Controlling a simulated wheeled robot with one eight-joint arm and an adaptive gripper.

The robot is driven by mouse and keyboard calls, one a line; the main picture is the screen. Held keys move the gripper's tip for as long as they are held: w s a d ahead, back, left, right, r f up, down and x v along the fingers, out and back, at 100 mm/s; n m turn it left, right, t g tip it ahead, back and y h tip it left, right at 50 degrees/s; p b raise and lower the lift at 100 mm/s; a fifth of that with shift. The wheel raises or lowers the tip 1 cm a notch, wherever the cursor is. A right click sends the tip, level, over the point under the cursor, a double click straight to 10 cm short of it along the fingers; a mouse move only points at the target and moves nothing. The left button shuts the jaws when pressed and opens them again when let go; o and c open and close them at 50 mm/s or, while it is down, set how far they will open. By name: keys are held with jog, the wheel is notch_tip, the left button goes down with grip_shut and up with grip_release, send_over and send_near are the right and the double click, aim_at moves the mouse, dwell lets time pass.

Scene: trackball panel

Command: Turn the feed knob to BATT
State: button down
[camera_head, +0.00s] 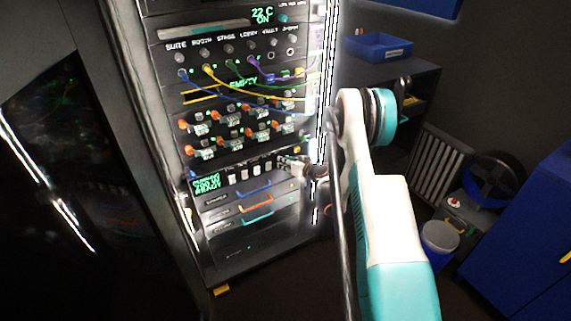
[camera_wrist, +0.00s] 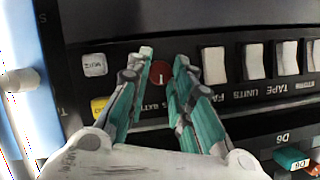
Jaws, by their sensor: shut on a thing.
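The feed knob (camera_wrist: 160,76) is a small red round knob with a white mark, on the dark panel in the wrist view. My gripper (camera_wrist: 164,60) has its teal fingers on either side of the knob and is shut on it. The white mark runs roughly up and down in that view. A partly covered label reading BATT (camera_wrist: 152,106) shows between the fingers, just below the knob. I cannot tell which label the mark points to. In the head view my gripper (camera_head: 294,164) is at the right end of the switch row, and the knob is hidden there.
Several white rocker switches (camera_wrist: 254,61) stand right of the fingers. A white button (camera_wrist: 94,64) and a yellow button (camera_wrist: 98,105) lie to their left. In the head view, patch cables (camera_head: 230,84) hang above and drawers with coloured handles (camera_head: 256,204) lie below.

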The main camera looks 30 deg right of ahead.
jog(key=m+y, duration=0.2)
jog(key=m, duration=0.1)
jog(key=shift+d+f, duration=0.15)
jog(key=shift+d, duration=0.05)
jog(key=shift+m+t, duration=0.3)
jog(key=shift+m, duration=0.1)
dwell(0.3)
jog(key=c, duration=1.4)
grip_release()
jog(key=shift+y, duration=0.3)
jog(key=v, duration=1.2)
